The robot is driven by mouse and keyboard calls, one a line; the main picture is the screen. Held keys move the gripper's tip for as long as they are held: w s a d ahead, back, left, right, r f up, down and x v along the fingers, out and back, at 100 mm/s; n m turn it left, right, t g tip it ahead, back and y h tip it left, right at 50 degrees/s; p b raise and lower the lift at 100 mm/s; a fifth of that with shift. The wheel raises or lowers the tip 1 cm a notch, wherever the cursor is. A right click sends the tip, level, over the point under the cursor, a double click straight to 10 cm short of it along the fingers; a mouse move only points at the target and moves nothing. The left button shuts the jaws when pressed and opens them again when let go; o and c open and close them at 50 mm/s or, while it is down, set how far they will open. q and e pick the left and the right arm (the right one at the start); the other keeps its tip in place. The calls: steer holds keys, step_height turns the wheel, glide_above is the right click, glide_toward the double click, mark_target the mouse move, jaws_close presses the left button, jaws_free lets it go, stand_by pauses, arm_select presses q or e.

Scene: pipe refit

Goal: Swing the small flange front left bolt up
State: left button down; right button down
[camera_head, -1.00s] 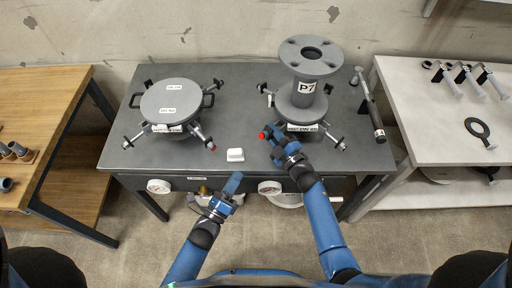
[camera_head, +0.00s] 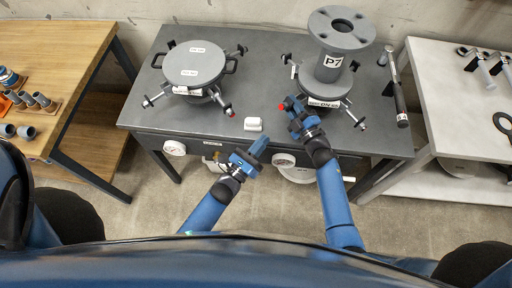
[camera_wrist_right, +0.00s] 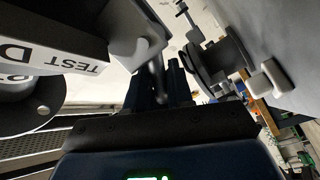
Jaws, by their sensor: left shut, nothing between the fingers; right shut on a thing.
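The small flange (camera_head: 318,88) is the right one on the grey bench. It carries the upright grey pipe piece marked P7 (camera_head: 334,62) and swing bolts around its edge. My right gripper (camera_head: 291,104) is at its front left and shut on the front left bolt, whose red tip (camera_head: 282,107) shows beside the fingers. The rest of that bolt is mostly hidden by the gripper. In the right wrist view the dark fingers (camera_wrist_right: 162,82) are close to the flange label (camera_wrist_right: 60,58); the bolt's angle is unclear there. My left gripper (camera_head: 260,146) is shut and empty before the bench's front edge.
A large lidded flange (camera_head: 193,66) with splayed bolts stands at the left of the bench. A small white block (camera_head: 253,124) lies between the flanges near the front edge. A dark-handled tool (camera_head: 398,95) lies on the right.

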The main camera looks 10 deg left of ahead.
mark_target(281, 108)
arm_select(q)
steer(key=w+d+r, duration=0.3)
steer(key=w+r, duration=0.1)
steer(key=w, duration=0.2)
steer(key=shift+w+r, duration=0.25)
steer(key=shift+w, duration=0.05)
steer(key=shift+d, duration=0.1)
steer(key=shift+w+d+r, duration=0.1)
steer(key=shift+w+r, duration=0.1)
steer(key=shift+r, duration=0.25)
steer(key=shift+w+d+r, duration=0.1)
steer(key=shift+w+r, duration=0.05)
steer(key=shift+r, duration=0.25)
arm_select(e)
steer(key=c, duration=1.2)
jaws_free()
steer(key=shift+o, duration=0.4)
arm_select(q)
steer(key=shift+f, duration=0.1)
arm_select(e)
steer(key=shift+d, duration=0.1)
